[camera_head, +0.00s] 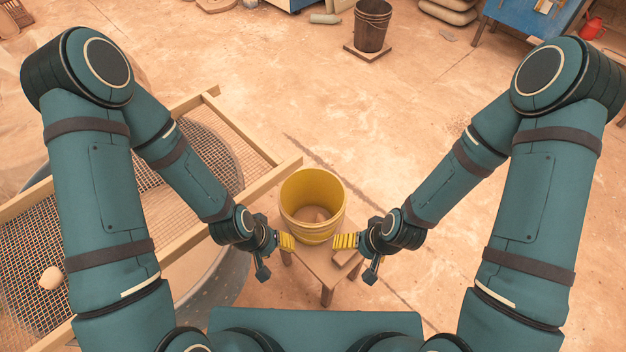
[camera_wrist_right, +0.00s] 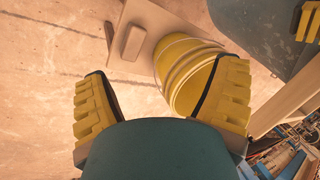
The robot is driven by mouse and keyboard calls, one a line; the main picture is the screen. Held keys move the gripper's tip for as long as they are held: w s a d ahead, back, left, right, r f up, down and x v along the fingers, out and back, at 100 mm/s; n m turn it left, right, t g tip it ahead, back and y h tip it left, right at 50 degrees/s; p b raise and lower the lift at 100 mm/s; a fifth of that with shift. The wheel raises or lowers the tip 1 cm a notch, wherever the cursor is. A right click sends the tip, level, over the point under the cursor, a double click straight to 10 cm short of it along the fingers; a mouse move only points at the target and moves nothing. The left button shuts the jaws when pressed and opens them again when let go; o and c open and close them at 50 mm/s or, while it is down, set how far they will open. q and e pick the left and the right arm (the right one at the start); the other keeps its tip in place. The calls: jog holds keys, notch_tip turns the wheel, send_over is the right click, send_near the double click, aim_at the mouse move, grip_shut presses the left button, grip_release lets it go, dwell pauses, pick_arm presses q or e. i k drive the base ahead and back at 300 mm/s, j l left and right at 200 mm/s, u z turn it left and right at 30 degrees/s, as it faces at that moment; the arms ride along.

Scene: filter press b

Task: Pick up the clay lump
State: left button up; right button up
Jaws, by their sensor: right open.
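A pale, rounded lump (camera_head: 51,277), which looks like the clay lump, lies on the wire mesh of a wood-framed sieve at the far left, beside my left upper arm. My right gripper (camera_head: 345,241) has its yellow fingers just right of a yellow bucket (camera_head: 331,190). In the right wrist view its fingers (camera_wrist_right: 162,105) are spread apart with nothing between them, and the bucket (camera_wrist_right: 176,56) is beyond them. My left gripper (camera_head: 286,241) is at the bucket's left side, far to the right of the lump. Its finger gap is not clear.
The bucket stands on a small wooden stool (camera_head: 318,268), with a tan block (camera_head: 347,257) at its right. The sieve frame (camera_head: 245,128) lies over a large grey tub (camera_head: 215,290). A dark bucket (camera_head: 372,25) stands behind. The floor between is clear.

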aim_at(52, 279)
jog(key=k+l, duration=0.15)
jog(key=k+l+u, duration=0.1)
jog(key=k, duration=0.3)
jog(key=u, duration=1.9)
jog(key=j+z, duration=0.1)
jog(key=z, duration=0.4)
jog(key=j+z, duration=0.2)
jog(key=z, duration=0.25)
jog(key=j+z, duration=0.3)
jog(key=j, duration=0.15)
jog(key=j+z, duration=0.3)
jog(key=j, duration=0.2)
jog(key=i, duration=0.05)
